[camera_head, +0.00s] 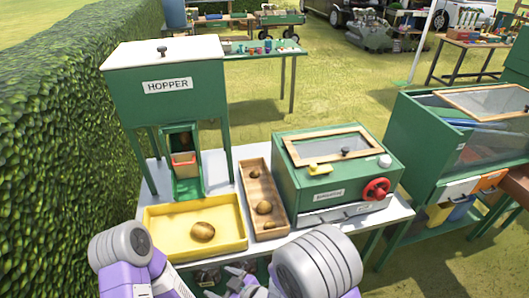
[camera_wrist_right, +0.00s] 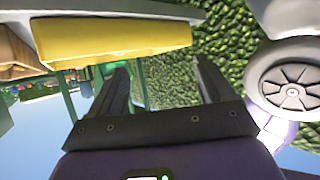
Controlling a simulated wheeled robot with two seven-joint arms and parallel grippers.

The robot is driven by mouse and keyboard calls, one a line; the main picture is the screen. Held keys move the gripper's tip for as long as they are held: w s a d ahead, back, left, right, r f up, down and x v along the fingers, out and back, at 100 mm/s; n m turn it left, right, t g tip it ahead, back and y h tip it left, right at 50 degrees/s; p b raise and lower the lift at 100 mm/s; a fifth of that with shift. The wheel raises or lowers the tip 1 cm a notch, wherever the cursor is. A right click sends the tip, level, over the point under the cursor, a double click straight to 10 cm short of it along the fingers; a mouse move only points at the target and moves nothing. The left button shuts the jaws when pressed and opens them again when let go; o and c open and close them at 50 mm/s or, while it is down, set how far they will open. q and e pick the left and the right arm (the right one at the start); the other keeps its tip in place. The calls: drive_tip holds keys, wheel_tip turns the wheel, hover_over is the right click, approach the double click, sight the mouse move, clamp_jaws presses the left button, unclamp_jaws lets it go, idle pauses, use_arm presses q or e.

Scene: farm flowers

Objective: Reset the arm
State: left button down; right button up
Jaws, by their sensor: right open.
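My right gripper (camera_head: 236,281) is low in front of the table's front edge in the head view, partly behind my right arm. The wrist view shows its two dark fingers (camera_wrist_right: 161,68) spread apart with nothing between them. My left arm comes in at the lower left; its gripper cannot be made out. The yellow tray (camera_head: 160,238) stands on the white table (camera_head: 400,212) beyond the right gripper, with a brown round potato-like item (camera_head: 202,232) in it. The yellow tray (camera_wrist_right: 115,42) also shows above the fingers in the wrist view.
A green hopper (camera_head: 165,95) stands at the back left of the table. A wooden tray (camera_head: 249,180) with several small brown items lies beside a green box (camera_head: 290,185) with a red knob (camera_head: 376,189). A hedge (camera_head: 60,120) borders the left side.

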drive_tip(key=w+d+f+m+h, duration=0.2)
drive_tip(key=d+f+m+h, duration=0.15)
drive_tip(key=d+f, duration=0.35)
drive_tip(key=s+d+f+m+g+h, duration=0.3)
drive_tip(key=s+d+f+m+g, duration=0.3)
drive_tip(key=s+d+f+m, duration=0.4)
drive_tip(key=d+f, duration=0.2)
drive_tip(key=d, duration=0.2)
drive_tip(key=shift+s+d, duration=0.2)
drive_tip(key=shift+s, duration=0.15)
drive_tip(key=shift+s+d+f+m, duration=0.15)
drive_tip(key=shift+s+m, duration=0.1)
drive_tip(key=shift+s, duration=0.2)
drive_tip(key=shift+c, duration=0.2)
